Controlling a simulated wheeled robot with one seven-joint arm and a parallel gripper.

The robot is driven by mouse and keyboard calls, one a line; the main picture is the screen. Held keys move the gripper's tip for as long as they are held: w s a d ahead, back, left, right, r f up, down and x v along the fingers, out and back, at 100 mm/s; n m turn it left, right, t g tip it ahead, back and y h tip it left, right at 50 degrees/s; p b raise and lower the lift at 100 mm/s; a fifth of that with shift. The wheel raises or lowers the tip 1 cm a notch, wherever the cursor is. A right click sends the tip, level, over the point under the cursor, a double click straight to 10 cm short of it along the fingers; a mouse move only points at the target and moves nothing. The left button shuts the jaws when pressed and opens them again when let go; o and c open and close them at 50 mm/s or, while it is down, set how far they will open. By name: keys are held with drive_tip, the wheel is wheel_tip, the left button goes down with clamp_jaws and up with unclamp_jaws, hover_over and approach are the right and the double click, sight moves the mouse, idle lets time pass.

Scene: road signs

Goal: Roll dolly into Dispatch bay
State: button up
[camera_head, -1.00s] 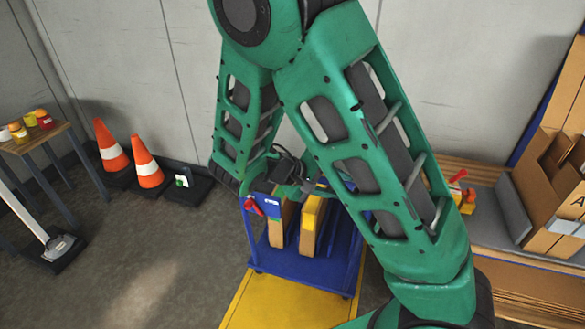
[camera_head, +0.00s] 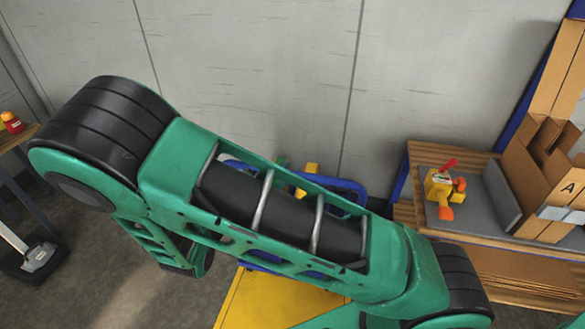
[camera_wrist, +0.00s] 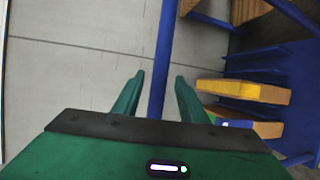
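The blue dolly is mostly hidden behind my arm in the head view. Part of its blue tube frame (camera_head: 345,185) and a yellow piece (camera_head: 312,168) show above the arm. In the wrist view, a blue bar (camera_wrist: 163,60) runs between the fingers of my gripper (camera_wrist: 160,90), with small gaps visible beside it. The gripper is open around the bar. The dolly's blue deck (camera_wrist: 265,75) and yellow-edged boards (camera_wrist: 243,91) lie to the right. A yellow floor area (camera_head: 270,302) shows below my arm. No Dispatch label is readable.
A wooden bench (camera_head: 420,165) stands at the right with a yellow-and-red device (camera_head: 440,190) and a cardboard box marked A (camera_head: 568,188). A small table (camera_head: 15,140) is at the left edge. A grey wall (camera_head: 255,75) closes off the back. Grey floor shows at lower left.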

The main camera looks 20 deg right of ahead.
drive_tip(key=x, duration=0.6)
drive_tip(key=shift+d, duration=0.2)
drive_tip(key=shift+w+f, duration=0.1)
drive_tip(key=shift+w, duration=0.05)
